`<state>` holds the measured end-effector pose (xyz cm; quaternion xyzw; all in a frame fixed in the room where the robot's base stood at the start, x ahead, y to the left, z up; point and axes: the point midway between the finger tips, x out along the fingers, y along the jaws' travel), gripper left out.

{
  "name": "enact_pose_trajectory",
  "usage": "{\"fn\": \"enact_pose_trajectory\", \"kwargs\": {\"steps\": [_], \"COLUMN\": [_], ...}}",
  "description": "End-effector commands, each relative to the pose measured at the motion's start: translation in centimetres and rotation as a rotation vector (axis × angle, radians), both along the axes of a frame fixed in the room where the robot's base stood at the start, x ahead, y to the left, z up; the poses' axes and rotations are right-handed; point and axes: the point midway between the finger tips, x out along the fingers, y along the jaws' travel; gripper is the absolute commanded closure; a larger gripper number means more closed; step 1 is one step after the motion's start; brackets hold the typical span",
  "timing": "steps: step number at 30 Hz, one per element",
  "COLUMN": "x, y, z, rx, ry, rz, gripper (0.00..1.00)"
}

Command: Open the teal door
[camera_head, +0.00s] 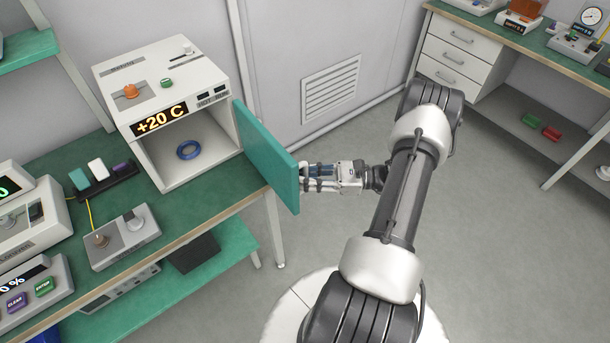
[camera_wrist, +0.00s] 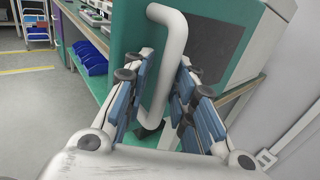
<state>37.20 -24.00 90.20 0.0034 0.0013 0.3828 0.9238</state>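The teal door (camera_head: 265,155) of the white box (camera_head: 165,85) stands open, swung out from the box's right side, and the box's inside shows. A light grey bar handle (camera_wrist: 168,75) is on the door's outer face in the wrist view; it is hidden behind the door in the head view. My gripper (camera_head: 308,178) is at the outer face of the door. In the wrist view my gripper (camera_wrist: 163,85) has its blue-padded fingers on both sides of the handle, close around the bar, and looks shut on it.
A blue ring (camera_head: 189,150) lies inside the box. The green bench (camera_head: 200,205) also holds a grey device (camera_head: 122,238) and a black rack (camera_head: 108,184). Open floor lies right of the door, with a drawer cabinet (camera_head: 455,60) at the back right.

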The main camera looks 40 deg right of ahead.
Motion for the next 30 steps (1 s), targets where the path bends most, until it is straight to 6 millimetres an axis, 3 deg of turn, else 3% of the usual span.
{"fn": "enact_pose_trajectory", "kwargs": {"steps": [3,14,30], "x": [0.1,-0.1,-7.1], "y": [0.0,-0.3,-7.2], "z": [0.1,0.1,0.0], "rx": [-0.002,-0.004,-0.004], "ry": [-0.002,-0.004,-0.003], "rz": [0.001,-0.001,-0.003], "gripper": [0.67,0.67,0.67]}}
